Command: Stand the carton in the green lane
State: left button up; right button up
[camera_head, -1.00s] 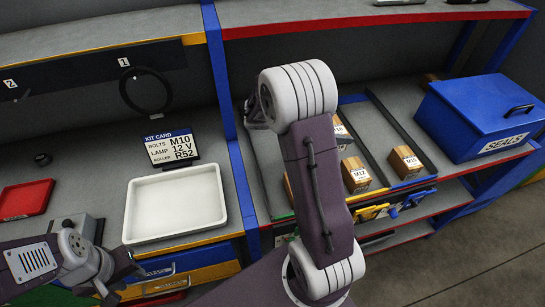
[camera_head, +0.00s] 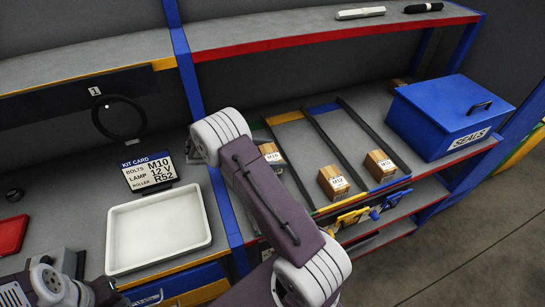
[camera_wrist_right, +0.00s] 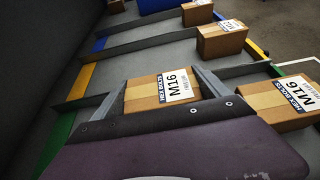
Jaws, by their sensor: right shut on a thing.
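The carton (camera_wrist_right: 145,93), brown with a white M16 hex bolts label, is between the fingers of my right gripper (camera_wrist_right: 160,80), which is shut on it. In the head view the labelled carton (camera_head: 269,152) shows beside my right arm, which hides most of the gripper. The carton is over the green lane, whose green end strip (camera_wrist_right: 57,147) shows in the wrist view. I cannot tell whether it touches the lane floor. Another M16 carton (camera_wrist_right: 280,105) is at the lane's front. My left gripper (camera_head: 103,291) is at the lower left, its jaws unclear.
An M12 carton (camera_head: 334,182) stands in the yellow-marked lane, and another carton (camera_head: 380,165) in the blue-marked lane. Dark dividers (camera_head: 318,142) separate the lanes. A blue seals box (camera_head: 440,115) is at right. A white tray (camera_head: 158,230) and kit card (camera_head: 147,171) are at left.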

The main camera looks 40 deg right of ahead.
notch_tip(320, 180, down, 2)
jog(key=shift+w+f, duration=0.1)
jog(key=shift+w, duration=0.05)
jog(key=shift+f, duration=0.15)
jog(key=o, duration=1.8)
jog(key=shift+o, duration=0.2)
jog(key=shift+r, duration=0.2)
jog(key=shift+a, duration=0.3)
jog(key=b+v, duration=0.2)
jog(key=v, duration=0.9)
jog(key=shift+a+r, duration=0.2)
jog(key=shift+f, duration=0.1)
